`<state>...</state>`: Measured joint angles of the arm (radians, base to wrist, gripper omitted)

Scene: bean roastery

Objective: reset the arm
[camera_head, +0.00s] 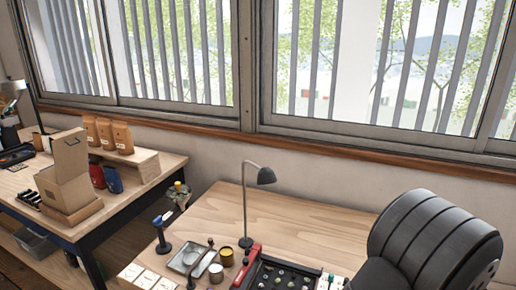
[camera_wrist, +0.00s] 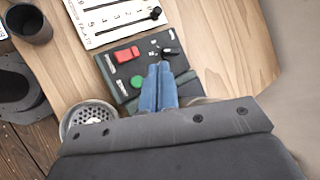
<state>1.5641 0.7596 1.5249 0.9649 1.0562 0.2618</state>
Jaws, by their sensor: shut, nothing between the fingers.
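My gripper (camera_wrist: 158,88) shows in the wrist view with its two blue fingers shut together and nothing between them. It is over a dark control panel (camera_wrist: 125,80) with a red switch (camera_wrist: 127,54) and a green button (camera_wrist: 138,82). A small black knob (camera_wrist: 170,53) is just past the fingertips. I cannot tell whether the fingertips touch the panel. The fingers and the gripper body hide the panel's near part. In the head view I cannot make out the gripper's fingers.
In the wrist view, a white slider panel (camera_wrist: 108,18), a dark cup (camera_wrist: 28,24) and a perforated metal dish (camera_wrist: 90,118) are close by.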

